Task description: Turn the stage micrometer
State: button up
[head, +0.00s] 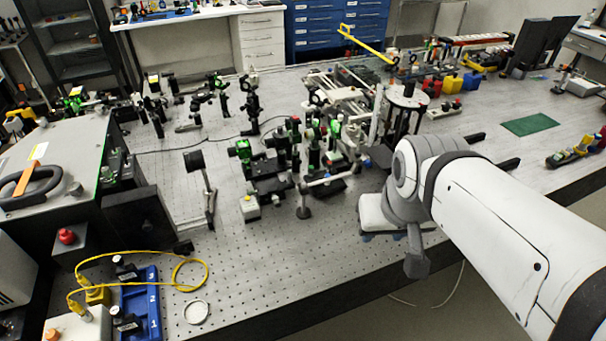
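The stage micrometer is too small to pick out with certainty. Black translation stages with green parts (262,168) stand near the middle of the perforated bench, among posts and mounts. My gripper (501,148) shows only as two dark parallel fingers beyond my white arm. They are spread apart, with nothing visible between them, and point right over the bench. The gripper's body is hidden behind the arm. The fingers are well to the right of the stages and apart from them.
A round-topped stand (407,96) and a rail assembly (345,100) stand behind my wrist. A green mat (529,125) lies at right. At left are a black box (140,220), a blue tray (140,305) and a yellow cable (205,270). The front middle of the bench is clear.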

aim_at(275, 199)
jog(key=z, duration=1.95)
jog(key=k, duration=2.2)
jog(key=u, duration=0.85)
jog(key=i, duration=1)
